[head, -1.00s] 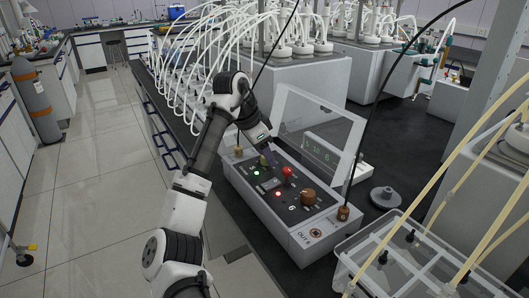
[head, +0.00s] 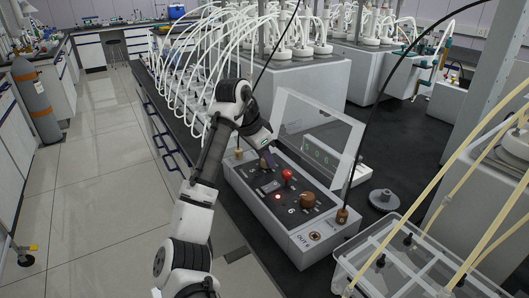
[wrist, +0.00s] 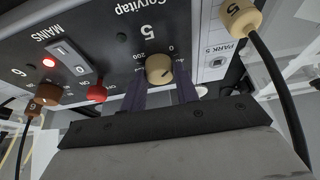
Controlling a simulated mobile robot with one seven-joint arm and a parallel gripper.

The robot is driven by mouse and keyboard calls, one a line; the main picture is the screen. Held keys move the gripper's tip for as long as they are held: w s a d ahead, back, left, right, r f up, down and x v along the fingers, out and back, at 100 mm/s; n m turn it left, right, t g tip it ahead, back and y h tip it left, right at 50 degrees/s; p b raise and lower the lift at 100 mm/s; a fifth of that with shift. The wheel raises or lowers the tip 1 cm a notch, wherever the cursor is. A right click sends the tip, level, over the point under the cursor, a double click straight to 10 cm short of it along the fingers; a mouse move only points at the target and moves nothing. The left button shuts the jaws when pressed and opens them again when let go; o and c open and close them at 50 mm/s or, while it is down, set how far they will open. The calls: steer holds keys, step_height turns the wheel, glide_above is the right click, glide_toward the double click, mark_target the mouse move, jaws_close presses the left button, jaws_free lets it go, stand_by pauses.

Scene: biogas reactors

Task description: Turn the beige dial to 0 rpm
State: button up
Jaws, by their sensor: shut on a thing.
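The beige dial (wrist: 160,69) sits on the dark panel of the control box, beside the labels 0 and 200, in the wrist view. Its dark pointer line slants across its face; I cannot read its exact setting. My gripper (wrist: 161,91) has its two dark fingers on either side of the dial and is shut on it. In the head view my gripper (head: 267,160) is over the far left end of the control box (head: 270,217) and hides the dial. The small lamp (wrist: 121,37) near the number 5 looks dark.
A red button (head: 287,174), a brown dial (head: 308,199) and a lit red lamp (head: 278,195) are on the same panel. A raised clear cover (head: 318,130) stands behind it. A beige plug (wrist: 240,17) with a black cable is close to my gripper.

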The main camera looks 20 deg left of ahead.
stand_by(0.3)
steer(key=o, duration=1)
steer(key=shift+c, duration=0.2)
steer(key=v, duration=1.4)
steer(key=shift+d+f, duration=0.1)
steer(key=shift+f, duration=0.05)
